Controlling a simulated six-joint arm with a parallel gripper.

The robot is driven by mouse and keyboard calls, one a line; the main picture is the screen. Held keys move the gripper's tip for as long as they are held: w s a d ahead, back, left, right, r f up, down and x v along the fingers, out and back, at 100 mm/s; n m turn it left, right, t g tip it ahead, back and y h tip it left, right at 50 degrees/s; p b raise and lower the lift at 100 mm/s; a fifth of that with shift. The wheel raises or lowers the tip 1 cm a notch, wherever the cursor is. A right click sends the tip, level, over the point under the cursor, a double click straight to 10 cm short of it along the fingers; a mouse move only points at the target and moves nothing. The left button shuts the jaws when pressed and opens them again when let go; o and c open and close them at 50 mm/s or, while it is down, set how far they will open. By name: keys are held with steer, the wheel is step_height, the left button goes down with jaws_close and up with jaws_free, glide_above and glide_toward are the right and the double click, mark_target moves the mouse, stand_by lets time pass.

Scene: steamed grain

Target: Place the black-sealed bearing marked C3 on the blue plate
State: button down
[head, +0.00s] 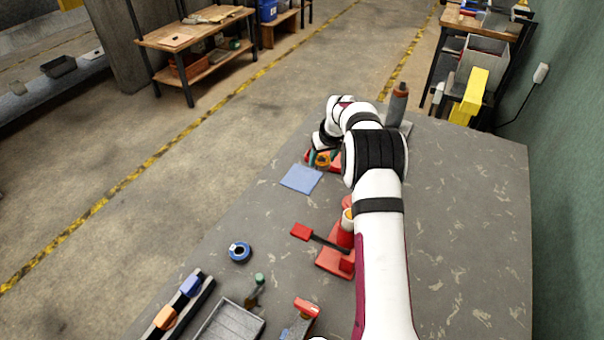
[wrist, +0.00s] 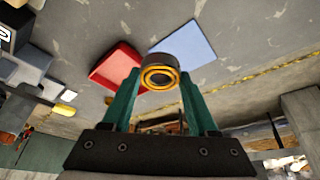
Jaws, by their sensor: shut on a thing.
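My gripper (wrist: 158,84) has green fingers and is shut on a bearing (wrist: 160,76) with an orange-gold ring and a dark band, in the wrist view. Its mark cannot be read, and I cannot tell its seal colour for sure. In the head view my gripper (head: 320,160) is at the far side of the table, with the bearing partly hidden. The blue plate (head: 301,179) lies flat and bare just nearer and to the left of it. The plate also shows in the wrist view (wrist: 186,45), beyond the bearing and to the right, apart from it.
A red tray (wrist: 115,65) lies beside the plate. A blue ring-shaped part (head: 239,252) lies on the table nearer the front. A red press-like fixture (head: 335,262), a grey tray (head: 230,324) and a black rail (head: 180,310) stand at the front. The table's left edge is close to the plate.

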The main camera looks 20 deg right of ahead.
glide_above(300, 176)
steer(key=s, duration=0.2)
step_height(300, 176, down, 4)
steer(key=shift+w+d+r, duration=0.15)
steer(key=shift+r, duration=0.1)
steer(key=shift+w+f, duration=0.1)
steer(key=shift+f, duration=2)
steer(key=shift+f, duration=0.1)
steer(key=shift+c, duration=0.9)
jaws_free()
